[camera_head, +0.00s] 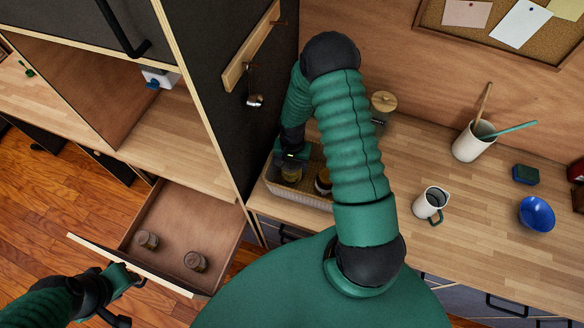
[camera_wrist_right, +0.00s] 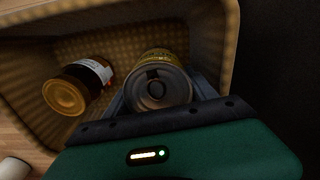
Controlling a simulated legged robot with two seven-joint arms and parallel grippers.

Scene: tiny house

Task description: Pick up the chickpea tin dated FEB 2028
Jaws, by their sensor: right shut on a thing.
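In the right wrist view, my right gripper (camera_wrist_right: 158,100) is shut on a tin (camera_wrist_right: 155,84), seen lid-up with a yellowish label; no date can be read. The tin is inside a woven basket (camera_wrist_right: 26,75), which stands on the counter by the dark cabinet side in the head view (camera_head: 297,195). My right gripper (camera_head: 291,160) reaches down into the basket there, with the tin (camera_head: 290,174) below it. My left gripper (camera_head: 127,279) is at the front of an open drawer (camera_head: 165,213); its fingers are too small to judge.
A jar with an orange lid and white label (camera_wrist_right: 75,88) lies tilted beside the tin in the basket. Two small jars or tins (camera_head: 147,240) (camera_head: 195,261) stand in the drawer. A white jug (camera_head: 429,203), a utensil cup (camera_head: 472,145) and a blue bowl (camera_head: 536,213) stand right on the counter.

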